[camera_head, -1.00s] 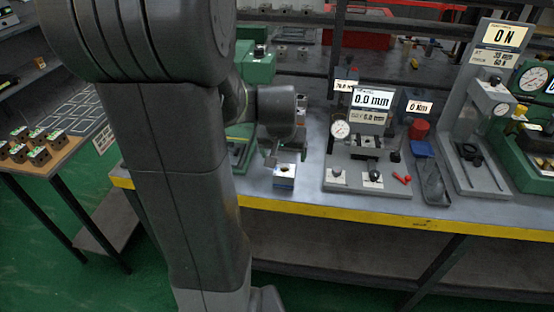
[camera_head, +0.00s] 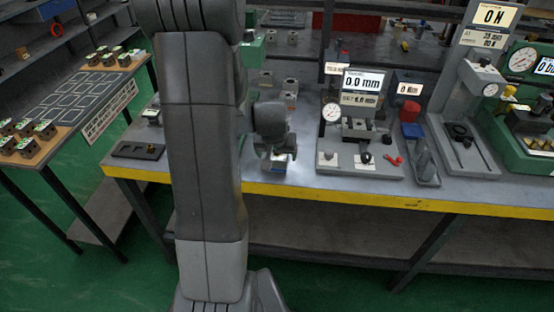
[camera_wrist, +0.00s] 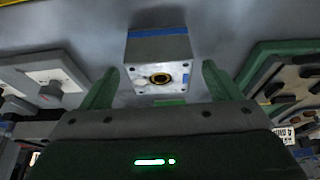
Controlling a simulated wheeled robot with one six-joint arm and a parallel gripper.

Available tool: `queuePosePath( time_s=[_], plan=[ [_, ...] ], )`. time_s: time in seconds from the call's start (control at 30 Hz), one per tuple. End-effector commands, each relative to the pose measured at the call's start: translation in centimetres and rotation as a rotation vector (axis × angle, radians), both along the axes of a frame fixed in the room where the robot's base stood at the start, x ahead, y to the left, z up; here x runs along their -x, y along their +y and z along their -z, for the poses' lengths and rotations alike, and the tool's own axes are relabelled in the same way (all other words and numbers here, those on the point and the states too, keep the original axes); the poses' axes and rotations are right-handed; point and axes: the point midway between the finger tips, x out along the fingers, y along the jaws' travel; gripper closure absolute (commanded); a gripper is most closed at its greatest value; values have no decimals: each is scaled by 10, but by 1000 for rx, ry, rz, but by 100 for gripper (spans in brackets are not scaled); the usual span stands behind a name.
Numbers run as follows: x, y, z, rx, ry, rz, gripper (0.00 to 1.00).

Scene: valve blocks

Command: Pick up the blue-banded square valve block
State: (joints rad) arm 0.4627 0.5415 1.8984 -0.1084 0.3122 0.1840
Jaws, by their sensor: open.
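The blue-banded square valve block (camera_wrist: 158,62) shows in the wrist view as a grey block with a blue stripe along its far side and a round brass-rimmed hole in its face. In the head view the block (camera_head: 277,164) stands on the bench near the yellow front edge, partly hidden by my gripper. My gripper (camera_wrist: 158,88) is open, with one green finger to the left of the block and one to the right. Gaps show between the fingers and the block. In the head view my gripper (camera_head: 276,150) is just above the block; its fingertips are hard to make out.
A gauge fixture with a "0.0 mm" display (camera_head: 362,82) stands to the right on the bench (camera_head: 310,186). A dark tray (camera_head: 138,150) lies at the left end. A side table (camera_head: 78,95) with several blocks is further left. Other grey blocks stand behind my gripper.

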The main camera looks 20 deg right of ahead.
Motion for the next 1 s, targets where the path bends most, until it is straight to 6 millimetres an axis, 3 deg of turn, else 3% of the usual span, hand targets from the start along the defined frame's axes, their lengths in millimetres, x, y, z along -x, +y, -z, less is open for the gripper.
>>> queuePosePath(
  time_s=[0.2, 0.53, 0.83, 1.0],
  plan=[
    [-7, -5, 21, 0, 2, 0, 16],
    [-9, -5, 24, 1, -1, 0, 18],
    [-9, -5, 24, 1, -1, 0, 77],
    [-9, -5, 23, 1, -2, 0, 79]
  ],
)
